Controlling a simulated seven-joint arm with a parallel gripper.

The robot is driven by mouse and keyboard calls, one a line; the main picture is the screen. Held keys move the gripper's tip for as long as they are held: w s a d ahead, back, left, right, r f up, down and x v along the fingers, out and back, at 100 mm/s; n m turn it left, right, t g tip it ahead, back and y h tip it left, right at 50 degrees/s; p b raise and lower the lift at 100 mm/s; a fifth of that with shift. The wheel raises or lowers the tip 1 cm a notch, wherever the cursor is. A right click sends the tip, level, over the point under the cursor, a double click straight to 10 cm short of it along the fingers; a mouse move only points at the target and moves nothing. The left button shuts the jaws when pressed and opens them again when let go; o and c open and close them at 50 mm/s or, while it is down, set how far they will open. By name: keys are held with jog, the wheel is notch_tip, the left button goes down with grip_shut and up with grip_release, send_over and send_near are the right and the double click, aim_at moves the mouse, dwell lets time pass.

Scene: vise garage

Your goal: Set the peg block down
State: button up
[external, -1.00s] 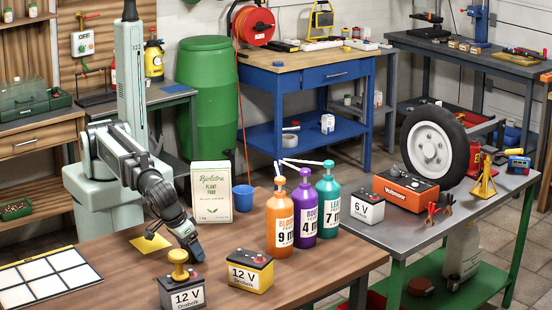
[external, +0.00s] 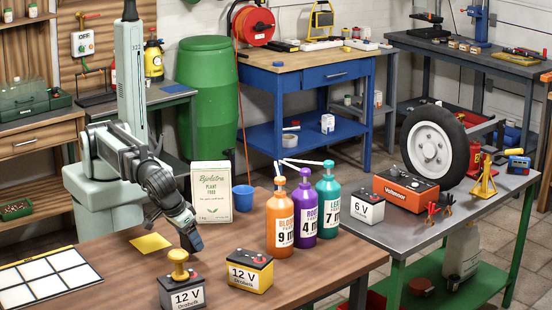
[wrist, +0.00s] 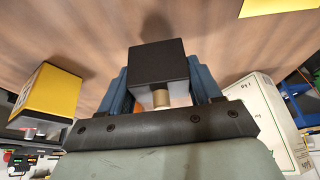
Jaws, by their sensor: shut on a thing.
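The peg block, a dark square block (wrist: 157,62) with a short brass-coloured peg (wrist: 160,97), sits between the two blue fingers of my gripper (wrist: 157,80) in the wrist view. My gripper is shut on it. In the external view my gripper (external: 190,240) points down low over the brown wooden table (external: 130,285), behind the small 12 V batteries. The block is not clearly visible there. I cannot tell whether it touches the table.
A plant food box (external: 211,192) and blue cup (external: 243,198) stand behind.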

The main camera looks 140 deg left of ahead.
notch_tip(320, 180, up, 6)
jog(key=shift+f, duration=0.2)
jog(key=shift+w+r, duration=0.1)
jog(key=shift+r, duration=0.2)
jog(key=shift+w+a+r, duration=0.15)
jog(key=shift+w+r, duration=0.05)
jog(key=shift+w, duration=0.05)
jog(key=w+a, duration=2.1)
jog(key=w, duration=0.3)
jog(key=shift+w+d+f, duration=0.1)
jog(key=shift+w+f, duration=0.05)
jog(key=shift+f, duration=4.65)
jog(key=shift+f, duration=0.1)
jog(key=o, duration=1.2)
